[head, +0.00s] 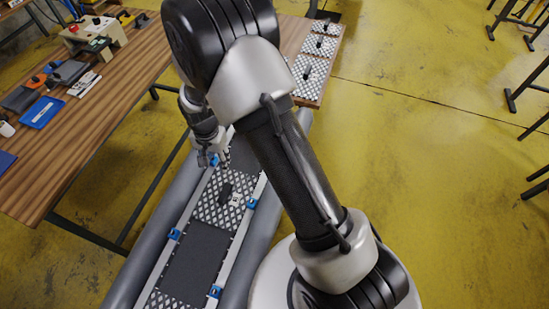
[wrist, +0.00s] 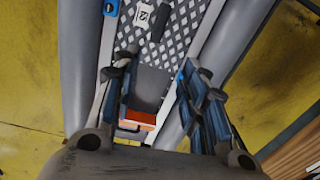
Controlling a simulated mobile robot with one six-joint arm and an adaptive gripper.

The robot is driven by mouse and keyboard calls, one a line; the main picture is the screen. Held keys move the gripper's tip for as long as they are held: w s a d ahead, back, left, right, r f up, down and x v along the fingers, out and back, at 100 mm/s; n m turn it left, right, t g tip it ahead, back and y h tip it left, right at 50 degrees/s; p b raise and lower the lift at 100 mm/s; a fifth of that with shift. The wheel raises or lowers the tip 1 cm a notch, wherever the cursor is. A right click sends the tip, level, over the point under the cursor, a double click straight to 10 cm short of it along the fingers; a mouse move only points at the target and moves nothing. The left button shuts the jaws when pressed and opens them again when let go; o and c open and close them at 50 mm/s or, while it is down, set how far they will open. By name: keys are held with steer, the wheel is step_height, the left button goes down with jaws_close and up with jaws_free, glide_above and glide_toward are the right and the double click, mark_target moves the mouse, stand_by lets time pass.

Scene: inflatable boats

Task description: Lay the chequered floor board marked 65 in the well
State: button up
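A chequered floor board (head: 211,213) lies between the boat's two grey tubes, in the well. It has a black handle (head: 225,192) and a white label. In the wrist view the same board (wrist: 182,28) fills the upper middle; its label (wrist: 143,14) looks turned round and seems to read 65. My gripper (head: 213,160) is over the well, near the far end of this board. In the wrist view my gripper (wrist: 158,66) has its fingers wide apart with nothing between them, and the board's handle lies beyond the fingertips. How exactly the board's edges sit is too small to tell.
A dark panel (head: 195,262) lies nearer in the well, with another chequered board (head: 160,300) below it. Blue clips (head: 251,204) line the sides. More chequered boards (head: 313,67) lie on a rack at the back. A wooden bench (head: 110,125) with tools stands left.

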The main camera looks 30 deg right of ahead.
steer(key=s+d+r+n+t, duration=0.1)
steer(key=s+d+r, duration=0.15)
steer(key=r, duration=0.55)
steer(key=s+d+r+n, duration=0.1)
steer(key=s+r, duration=0.2)
steer(key=r, duration=0.4)
steer(key=s+d+r+n+t, duration=0.1)
steer(key=s+d+r+n, duration=0.15)
steer(key=r, duration=0.55)
steer(key=s+d+r+n+t, duration=0.1)
steer(key=s+r, duration=0.2)
steer(key=s, duration=0.6)
steer(key=s+d+r+n+t, duration=0.1)
steer(key=s+r, duration=0.3)
steer(key=s, duration=0.4)
steer(key=shift+s+d+r+n, duration=0.15)
steer(key=shift+s+d+n, duration=0.3)
steer(key=shift+n, duration=0.2)
